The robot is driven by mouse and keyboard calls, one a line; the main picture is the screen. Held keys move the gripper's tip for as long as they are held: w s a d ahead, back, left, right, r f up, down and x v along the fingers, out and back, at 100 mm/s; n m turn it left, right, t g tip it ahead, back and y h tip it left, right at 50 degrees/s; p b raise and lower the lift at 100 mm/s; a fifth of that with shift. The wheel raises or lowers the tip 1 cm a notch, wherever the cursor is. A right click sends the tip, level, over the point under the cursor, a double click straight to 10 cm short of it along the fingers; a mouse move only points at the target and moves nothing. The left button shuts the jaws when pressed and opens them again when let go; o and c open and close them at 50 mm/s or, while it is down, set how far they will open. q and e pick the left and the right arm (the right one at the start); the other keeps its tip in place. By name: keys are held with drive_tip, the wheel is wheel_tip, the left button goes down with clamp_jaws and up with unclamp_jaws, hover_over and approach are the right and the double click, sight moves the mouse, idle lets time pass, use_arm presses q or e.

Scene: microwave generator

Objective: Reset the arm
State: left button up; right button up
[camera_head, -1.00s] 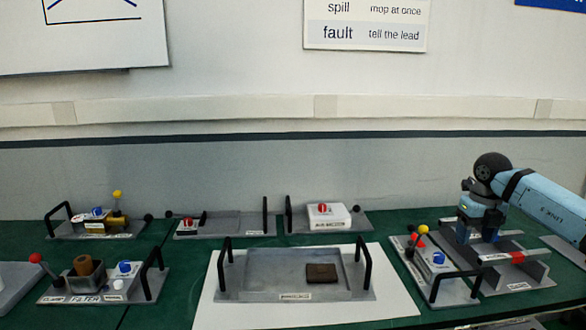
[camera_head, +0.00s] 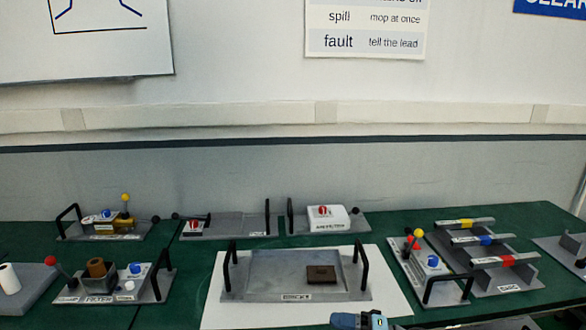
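A light blue part of my arm (camera_head: 360,320) shows at the bottom edge, right of centre, in front of the white sheet. Its gripper fingers are not visible, and neither is my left gripper. The rack (camera_head: 510,282) at the right holds a bar with a yellow band (camera_head: 467,223), one with a blue band (camera_head: 485,239) and one with a red band (camera_head: 505,260). No arm is over the rack. The central grey tray (camera_head: 262,288), with two black handles, has a dark brown block (camera_head: 321,274) in its right part.
The tray stands on a white sheet (camera_head: 388,310) on the green table (camera_head: 190,262). Handled units stand around it: a filter unit (camera_head: 100,288), a back left unit (camera_head: 100,226), a white box unit (camera_head: 328,217) and a lever unit (camera_head: 426,270) beside the rack.

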drive_tip(key=s+d+f+m+t+h+p, duration=0.2)
drive_tip(key=s+f+m+h, duration=0.3)
drive_tip(key=s+m, duration=0.3)
drive_tip(key=s+d+f+m+t+h+p, duration=0.1)
drive_tip(key=s+d+f+m+h, duration=0.3)
drive_tip(key=s+m, duration=0.4)
drive_tip(key=s+d+f+m+t+h+p, duration=0.2)
drive_tip(key=s+d+f+m+t+h, duration=0.2)
drive_tip(key=m, duration=0.8)
drive_tip(key=s+f+h, duration=0.1)
drive_tip(key=s+h, duration=0.1)
drive_tip(key=s, duration=0.1)
drive_tip(key=shift+s+d+f+m+p, duration=0.15)
drive_tip(key=shift+s+f+m+p, duration=0.15)
drive_tip(key=shift+s+f+m, duration=0.1)
drive_tip(key=shift+c, duration=0.4)
